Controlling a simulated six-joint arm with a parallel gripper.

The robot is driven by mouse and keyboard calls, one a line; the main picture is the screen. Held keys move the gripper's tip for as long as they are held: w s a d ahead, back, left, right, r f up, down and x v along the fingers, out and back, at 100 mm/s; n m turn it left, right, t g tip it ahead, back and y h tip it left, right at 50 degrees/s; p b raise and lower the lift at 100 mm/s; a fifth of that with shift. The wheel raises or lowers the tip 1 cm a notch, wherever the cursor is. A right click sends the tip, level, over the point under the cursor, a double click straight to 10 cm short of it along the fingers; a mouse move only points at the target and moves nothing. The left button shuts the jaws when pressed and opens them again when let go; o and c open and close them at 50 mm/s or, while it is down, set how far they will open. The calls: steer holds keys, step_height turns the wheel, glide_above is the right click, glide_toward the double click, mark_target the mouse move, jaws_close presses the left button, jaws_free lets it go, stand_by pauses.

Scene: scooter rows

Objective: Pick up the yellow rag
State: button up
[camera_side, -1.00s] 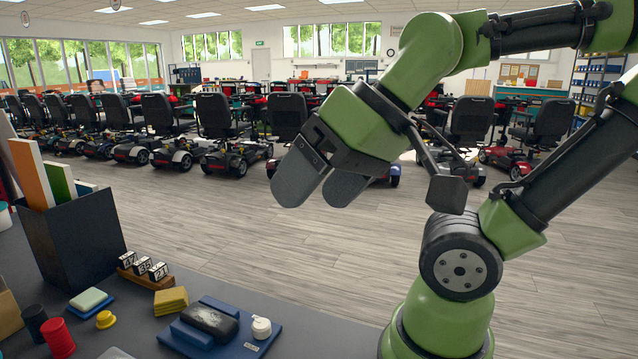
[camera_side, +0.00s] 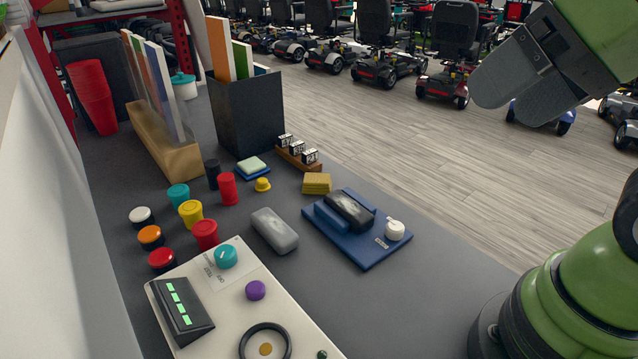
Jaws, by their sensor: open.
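The yellow rag (camera_side: 317,183) is a small folded stack lying on the dark grey bench top, near its far edge. It sits just in front of the wooden block with number cubes and behind the blue tray. My gripper (camera_side: 507,100) is at the upper right, high above the floor beyond the bench and well to the right of the rag. Its two grey fingers are apart and nothing shows between them. The rag is fully in view and nothing touches it.
A blue tray (camera_side: 363,253) with a dark object and a white knob stands close to the rag. A wooden block with number cubes (camera_side: 298,150), a yellow knob (camera_side: 263,184), a grey block (camera_side: 274,230) and a black file box (camera_side: 248,118) are nearby. A control panel (camera_side: 228,308) is at the front.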

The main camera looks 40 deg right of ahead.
steer(key=shift+c, duration=0.3)
steer(key=m+g+h, duration=0.4)
steer(key=m+h, duration=0.1)
glide_above(317, 179)
steer(key=s+a, duration=0.2)
step_height(317, 179, down, 25)
steer(key=shift+s+f, duration=0.1)
steer(key=shift+w+d+x, duration=0.1)
steer(key=shift+w+x, duration=0.05)
steer(key=shift+x, duration=1.25)
steer(key=shift+w+d+x, duration=0.1)
steer(key=shift+x, duration=1.35)
